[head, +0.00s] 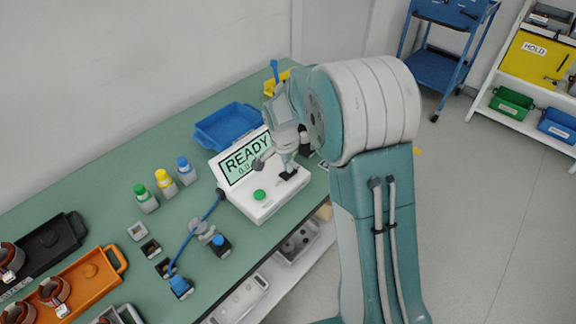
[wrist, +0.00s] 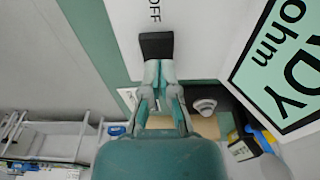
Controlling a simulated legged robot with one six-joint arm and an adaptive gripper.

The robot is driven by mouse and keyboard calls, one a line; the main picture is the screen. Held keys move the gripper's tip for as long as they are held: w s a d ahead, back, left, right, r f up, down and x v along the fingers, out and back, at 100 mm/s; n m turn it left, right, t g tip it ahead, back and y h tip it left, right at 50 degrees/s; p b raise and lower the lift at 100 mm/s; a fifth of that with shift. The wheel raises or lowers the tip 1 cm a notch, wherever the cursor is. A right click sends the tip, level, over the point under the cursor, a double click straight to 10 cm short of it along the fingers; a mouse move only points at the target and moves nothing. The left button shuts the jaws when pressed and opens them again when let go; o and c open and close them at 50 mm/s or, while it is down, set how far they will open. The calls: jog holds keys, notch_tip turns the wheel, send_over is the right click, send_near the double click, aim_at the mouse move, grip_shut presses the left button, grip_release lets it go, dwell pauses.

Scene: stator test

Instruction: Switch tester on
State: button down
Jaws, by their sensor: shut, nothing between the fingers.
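The tester (head: 237,191) is a white box with a sloped screen (head: 247,158) that reads READY, near the right edge of the green bench. A green button (head: 259,194) sits on its front panel. In the wrist view its black switch (wrist: 156,46) lies just beyond my fingertips, with an OFF label (wrist: 154,10) above it. My gripper (wrist: 159,68) is shut and empty, its tips at the switch's near edge; I cannot tell whether they touch. In the head view my gripper (head: 288,170) is over the panel's right side and partly hides the switch.
A blue tray (head: 213,129) stands behind the tester. Bottles with green, yellow and blue caps (head: 164,182) and a blue cable (head: 210,210) are to its left. Orange (head: 99,274) and black trays with copper rings are at far left.

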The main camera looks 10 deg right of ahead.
aim_at(284, 174)
notch_tip(284, 174, up, 12)
jog(key=a, duration=0.1)
jog(key=shift+s+a+f, duration=0.2)
jog(key=shift+s+f, duration=0.05)
jog(key=shift+s, duration=0.1)
jog(key=s+d+r+n+t, duration=0.1)
jog(key=s+r+n, duration=0.25)
jog(key=s, duration=0.35)
jog(key=s+d+r+n+t, duration=0.1)
jog(key=s+r+n, duration=0.1)
jog(key=s+r, duration=0.4)
jog(key=s+f+n+t+y, duration=0.1)
jog(key=s+n, duration=0.4)
jog(key=s, duration=0.9)
jog(key=shift+d+n+t, duration=0.35)
jog(key=shift+d+t, duration=0.1)
jog(key=shift+t, duration=0.45)
